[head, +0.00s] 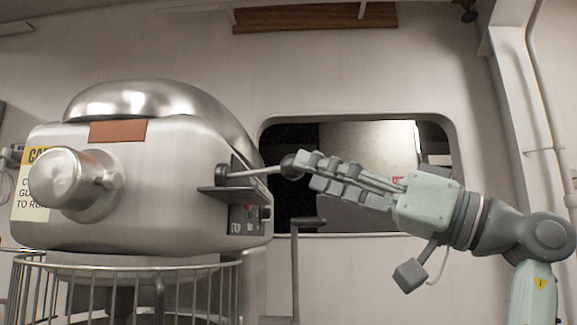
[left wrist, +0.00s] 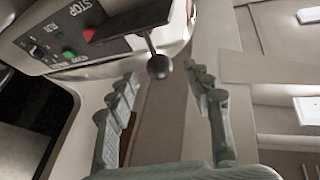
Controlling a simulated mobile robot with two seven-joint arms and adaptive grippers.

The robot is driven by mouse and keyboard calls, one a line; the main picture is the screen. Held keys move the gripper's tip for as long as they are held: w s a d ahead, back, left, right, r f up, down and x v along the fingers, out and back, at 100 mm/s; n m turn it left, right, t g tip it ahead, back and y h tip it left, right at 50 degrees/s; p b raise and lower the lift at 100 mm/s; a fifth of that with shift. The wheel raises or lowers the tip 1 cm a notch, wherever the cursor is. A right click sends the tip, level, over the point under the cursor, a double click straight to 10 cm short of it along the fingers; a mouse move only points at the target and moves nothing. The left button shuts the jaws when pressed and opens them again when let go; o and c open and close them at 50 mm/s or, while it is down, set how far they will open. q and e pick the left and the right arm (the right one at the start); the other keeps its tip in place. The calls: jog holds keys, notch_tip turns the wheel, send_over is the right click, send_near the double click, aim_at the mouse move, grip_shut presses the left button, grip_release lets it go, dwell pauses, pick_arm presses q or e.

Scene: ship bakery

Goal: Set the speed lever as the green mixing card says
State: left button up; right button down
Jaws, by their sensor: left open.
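The speed lever (head: 252,171) is a thin metal rod with a dark ball knob (head: 290,167), sticking out from a slot plate on the mixer's right side. The knob also shows in the left wrist view (left wrist: 158,66). My left gripper (head: 306,170) is open, its fingertips right at the knob. In the left wrist view its fingers (left wrist: 162,76) stand one on each side of the knob, with gaps visible on both sides. No green mixing card is in view. My right gripper is not in view.
The steel mixer head (head: 170,185) carries a yellow caution sign (head: 36,190) and a control panel (left wrist: 68,38) with red and green buttons below the lever. A wire guard (head: 130,285) is underneath. A crank handle (head: 295,250) stands close below the gripper. Behind is a wall opening (head: 360,215).

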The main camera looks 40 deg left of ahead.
aim_at(258, 172)
pick_arm(q)
jog(key=x, duration=0.4)
jog(key=shift+s+a+r, duration=0.1)
jog(key=shift+a+r, duration=0.05)
jog(key=shift+a, duration=0.2)
jog(key=shift+c, duration=0.3)
grip_shut()
